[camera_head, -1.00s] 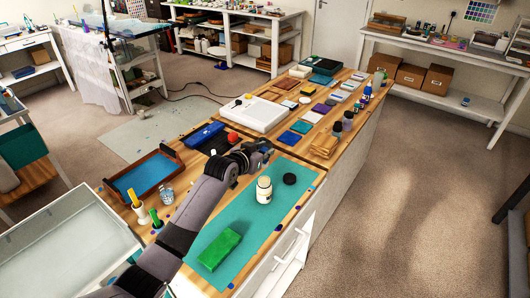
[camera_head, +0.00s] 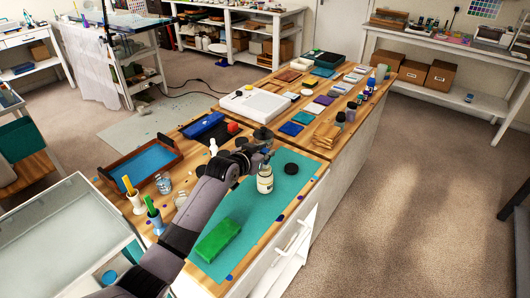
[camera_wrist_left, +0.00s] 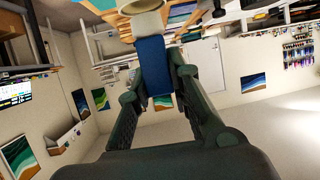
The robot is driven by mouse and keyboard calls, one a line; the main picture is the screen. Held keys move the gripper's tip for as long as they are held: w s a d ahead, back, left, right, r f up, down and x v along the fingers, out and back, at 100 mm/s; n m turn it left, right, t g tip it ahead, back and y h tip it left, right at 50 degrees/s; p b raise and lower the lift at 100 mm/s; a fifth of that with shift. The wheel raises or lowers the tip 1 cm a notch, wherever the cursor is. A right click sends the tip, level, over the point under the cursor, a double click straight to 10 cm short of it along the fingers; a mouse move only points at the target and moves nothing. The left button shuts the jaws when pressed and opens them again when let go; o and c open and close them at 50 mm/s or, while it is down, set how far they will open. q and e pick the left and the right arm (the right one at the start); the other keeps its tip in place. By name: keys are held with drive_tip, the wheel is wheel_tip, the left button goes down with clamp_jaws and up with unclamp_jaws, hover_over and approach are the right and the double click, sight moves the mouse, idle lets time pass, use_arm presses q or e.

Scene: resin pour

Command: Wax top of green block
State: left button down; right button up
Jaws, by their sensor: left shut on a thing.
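The green block (camera_head: 218,241) lies on the teal mat (camera_head: 246,208) near the bench's front end. An open-topped cream jar (camera_head: 265,182) with a pale label stands on the mat, with a round black lid (camera_head: 291,169) beside it. My left gripper (camera_head: 264,150) is just above and behind the jar. It is shut on a blue piece (camera_wrist_left: 154,68), which shows between the fingers in the left wrist view. A cream rounded thing, likely the jar, shows at that piece's far end (camera_wrist_left: 143,18); I cannot tell whether they touch. My right gripper is not in view.
Left of my arm stand a brown-framed blue tray (camera_head: 142,176), glass jars and cups with yellow and green handles. The mat between jar and block is clear.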

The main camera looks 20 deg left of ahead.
sight(265, 150)
use_arm(q)
drive_tip(key=shift+f+b, duration=0.3)
drive_tip(key=shift+f, duration=0.25)
idle(1.4)
drive_tip(key=shift+r, duration=0.1)
wheel_tip(265, 150, up, 7)
drive_tip(key=p, duration=0.6)
drive_tip(key=shift+p, duration=0.3)
idle(0.4)
